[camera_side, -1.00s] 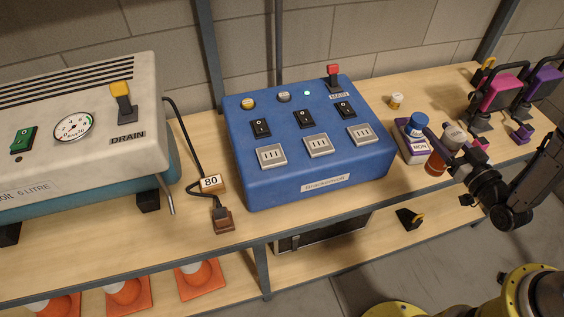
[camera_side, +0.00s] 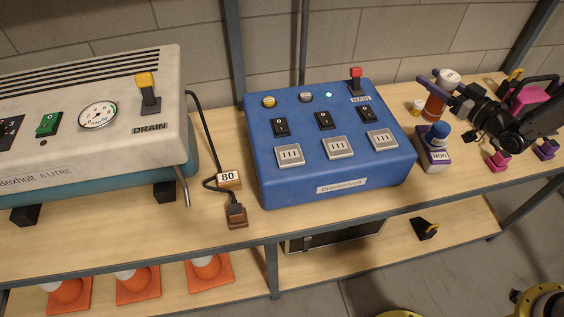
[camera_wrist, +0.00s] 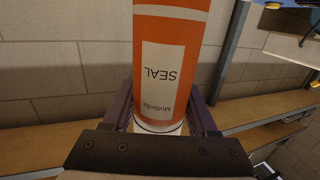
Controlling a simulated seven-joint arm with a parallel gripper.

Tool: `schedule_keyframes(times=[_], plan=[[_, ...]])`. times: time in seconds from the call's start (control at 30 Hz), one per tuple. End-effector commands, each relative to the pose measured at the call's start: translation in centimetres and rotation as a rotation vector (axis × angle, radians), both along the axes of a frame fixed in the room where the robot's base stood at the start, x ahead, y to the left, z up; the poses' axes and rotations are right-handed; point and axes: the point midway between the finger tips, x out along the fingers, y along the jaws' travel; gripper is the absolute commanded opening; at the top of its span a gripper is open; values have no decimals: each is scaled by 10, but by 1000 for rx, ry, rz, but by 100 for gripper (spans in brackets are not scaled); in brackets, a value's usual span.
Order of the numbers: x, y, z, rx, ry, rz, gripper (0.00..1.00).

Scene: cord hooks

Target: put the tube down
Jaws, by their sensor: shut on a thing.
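The tube is orange with a white end and a white label reading SEAL; it shows in the side view (camera_side: 434,106) and fills the middle of the wrist view (camera_wrist: 172,50). My gripper (camera_side: 437,80) is shut on it near its white end, with a purple finger on each side in the wrist view (camera_wrist: 162,110). In the side view the tube is roughly upright, a little tilted, with the white end on top. It is behind the blue-capped bottle (camera_side: 437,134). I cannot tell whether its lower end touches the bench (camera_side: 220,140).
A small white-lidded pot (camera_side: 417,107) is left of the tube. A blue switch box (camera_side: 335,185) stands further left. Pink (camera_side: 498,160) and purple (camera_side: 545,149) items are to the right. A wall is behind.

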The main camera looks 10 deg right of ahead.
Motion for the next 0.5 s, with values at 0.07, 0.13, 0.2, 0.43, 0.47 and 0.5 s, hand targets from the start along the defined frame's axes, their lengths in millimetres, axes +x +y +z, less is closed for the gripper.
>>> schedule_keyframes(times=[0.07, 0.13, 0.2, 0.43, 0.47, 0.5], plan=[[24, -8, 1, -1, -3, 47, 0], [40, -14, 0, -1, -2, 88, 0], [55, -21, -1, 0, -2, 129, 0], [94, -50, -14, 0, -1, 235, 0], [98, -55, -16, 0, -2, 246, 0], [103, -61, -20, 0, -1, 260, 0]])
